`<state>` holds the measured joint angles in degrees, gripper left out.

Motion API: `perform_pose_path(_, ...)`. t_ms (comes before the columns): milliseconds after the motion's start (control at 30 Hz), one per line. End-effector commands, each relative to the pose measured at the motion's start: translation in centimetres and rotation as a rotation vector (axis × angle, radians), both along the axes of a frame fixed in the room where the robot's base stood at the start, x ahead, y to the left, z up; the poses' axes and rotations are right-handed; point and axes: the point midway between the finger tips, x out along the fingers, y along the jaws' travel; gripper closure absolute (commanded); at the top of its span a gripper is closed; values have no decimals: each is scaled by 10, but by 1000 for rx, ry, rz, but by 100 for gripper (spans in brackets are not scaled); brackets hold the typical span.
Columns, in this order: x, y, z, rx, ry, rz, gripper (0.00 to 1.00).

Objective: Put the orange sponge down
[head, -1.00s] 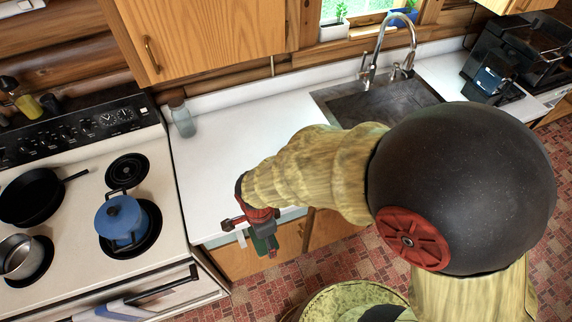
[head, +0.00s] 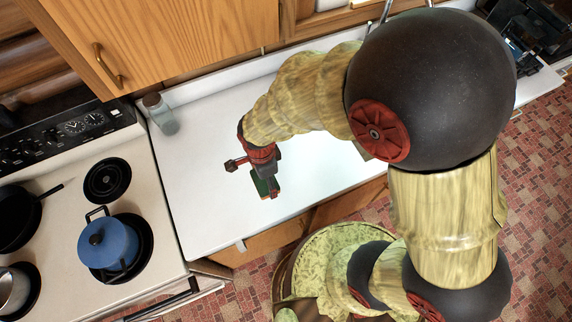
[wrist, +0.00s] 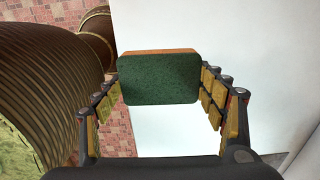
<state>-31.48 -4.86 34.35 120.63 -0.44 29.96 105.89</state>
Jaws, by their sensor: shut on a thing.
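The sponge (wrist: 160,80) is between the two fingers of my gripper (wrist: 162,88) in the wrist view. Its green face is toward the camera, and a thin orange edge shows along its top. My gripper is shut on it at both sides. In the head view my gripper (head: 264,180) is over the white counter (head: 200,190), with the sponge (head: 268,187) showing small and dark green at its end. I cannot tell whether the sponge touches the counter or hangs above it.
A glass jar (head: 160,114) stands at the back left of the counter. The stove (head: 60,210) with a blue pot (head: 107,243) is to the left. A wooden wall cabinet (head: 160,40) hangs above. The counter around my gripper is clear.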

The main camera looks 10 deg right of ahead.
Motion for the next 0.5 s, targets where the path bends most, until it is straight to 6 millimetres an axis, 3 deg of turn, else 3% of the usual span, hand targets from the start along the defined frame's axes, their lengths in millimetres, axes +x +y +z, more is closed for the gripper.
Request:
perform_pose_path(233, 39, -42, -26, -1, 4, -6, 57)
perform_pose_path(500, 63, -66, -68, -1, 3, -1, 57)
